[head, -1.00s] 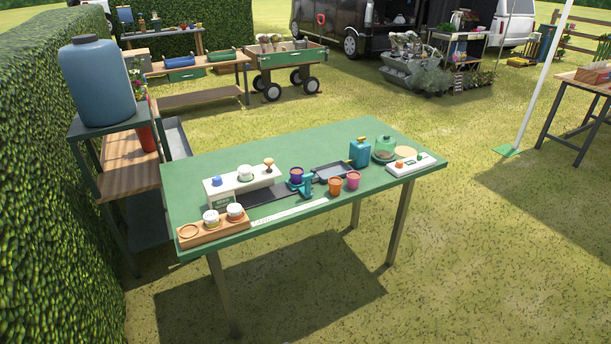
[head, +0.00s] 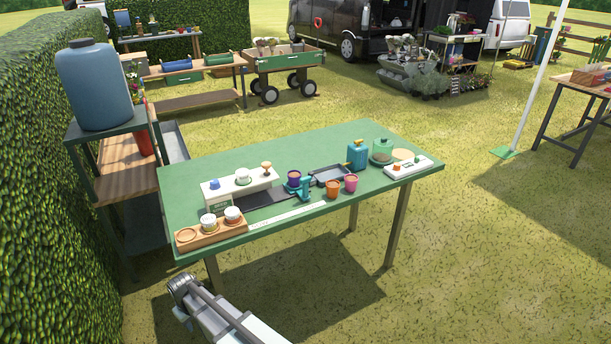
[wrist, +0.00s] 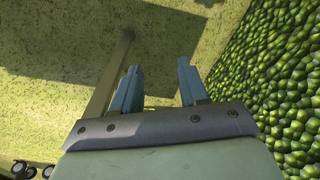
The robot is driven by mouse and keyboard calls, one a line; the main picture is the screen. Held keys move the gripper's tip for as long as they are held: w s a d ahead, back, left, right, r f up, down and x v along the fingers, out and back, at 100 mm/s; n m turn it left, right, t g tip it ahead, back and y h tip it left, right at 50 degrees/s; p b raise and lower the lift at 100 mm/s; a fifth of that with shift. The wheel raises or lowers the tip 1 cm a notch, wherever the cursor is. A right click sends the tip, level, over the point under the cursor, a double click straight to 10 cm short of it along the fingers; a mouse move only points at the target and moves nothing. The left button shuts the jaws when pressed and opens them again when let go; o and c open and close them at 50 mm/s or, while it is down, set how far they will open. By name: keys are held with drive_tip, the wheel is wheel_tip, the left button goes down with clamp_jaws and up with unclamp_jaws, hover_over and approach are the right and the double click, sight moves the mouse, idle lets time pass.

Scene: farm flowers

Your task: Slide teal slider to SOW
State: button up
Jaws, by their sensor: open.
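A teal slider (head: 304,188) sits near the middle of the green table, at the right end of a dark track (head: 262,199), next to a purple pot (head: 294,177). A pale strip (head: 288,216) with faint marks runs along the front of the track; I cannot read SOW on it. My gripper (wrist: 158,66) shows in the wrist view, open and empty, with grass beyond its fingers. It is away from the slider, and the slider is not in the wrist view. In the head view only part of my arm shows at the bottom, below the table's front edge.
On the table (head: 340,150), a white box (head: 236,188) with knobs stands behind the track. A wooden tray (head: 212,233) with white pots is at front left. Orange (head: 333,189) and pink (head: 350,183) pots stand right of the slider. A hedge (wrist: 285,80) is close in the wrist view.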

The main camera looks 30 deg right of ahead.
drive_tip(key=w+a+r+t+y, duration=0.1)
drive_tip(key=w+a+r, duration=0.4)
drive_tip(key=w+r, duration=0.4)
drive_tip(key=w+a+r+t+y, duration=0.1)
drive_tip(key=w+a+r+t, duration=0.1)
drive_tip(key=w+a+r, duration=0.75)
drive_tip(key=w+d+r+m, duration=0.2)
drive_tip(key=d+r+m, duration=0.2)
drive_tip(key=d+r, duration=0.3)
drive_tip(key=w+d+r+m+g, duration=0.1)
drive_tip(key=w+d+r+m, duration=0.3)
drive_tip(key=d, duration=0.5)
drive_tip(key=w+d+r+m, duration=0.1)
drive_tip(key=d+r+m, duration=0.2)
drive_tip(key=d+r, duration=0.45)
wheel_tip(320, 180, up, 9)
drive_tip(key=m+g+h, duration=0.2)
drive_tip(key=m+g, duration=0.1)
drive_tip(key=m, duration=0.9)
hover_over(305, 177)
wheel_tip(305, 177, down, 13)
drive_tip(key=shift+s+f, duration=0.1)
drive_tip(key=shift+f, duration=0.1)
